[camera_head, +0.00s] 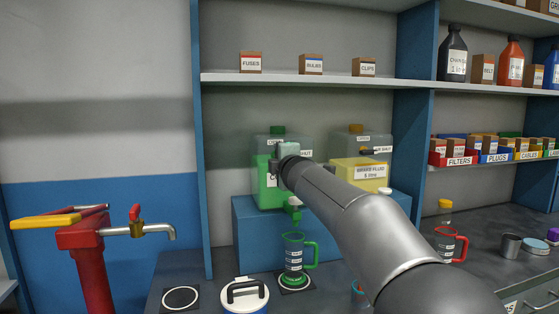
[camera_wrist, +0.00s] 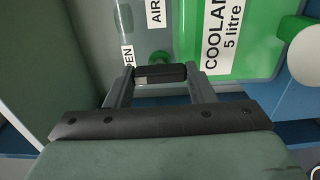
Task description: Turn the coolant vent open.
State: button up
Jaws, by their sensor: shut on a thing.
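The coolant tank (camera_head: 265,195) is green below with a clear upper part and stands on a blue block. In the wrist view its label reads "COOLANT 5 litre" on the green part (camera_wrist: 250,40). My gripper (camera_head: 285,162) is in front of its upper part. In the wrist view my gripper (camera_wrist: 160,78) has both fingers on the black vent lever (camera_wrist: 158,71), which lies crosswise between the fingertips. The partly hidden word "OPEN" (camera_wrist: 127,57) shows left of the lever, and "AIR" (camera_wrist: 156,12) above it. In the head view the arm hides most of the vent.
A yellow brake fluid tank (camera_head: 350,163) stands right of the coolant tank, with its own vent label. A green-handled jug (camera_head: 294,258) stands below the coolant tap. A red pump (camera_head: 90,245) is at left. A shelf (camera_head: 310,79) with small boxes runs above.

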jog(key=o, duration=1)
jog(key=b+v, duration=0.3)
jog(key=v, duration=1.4)
jog(key=shift+s, duration=0.2)
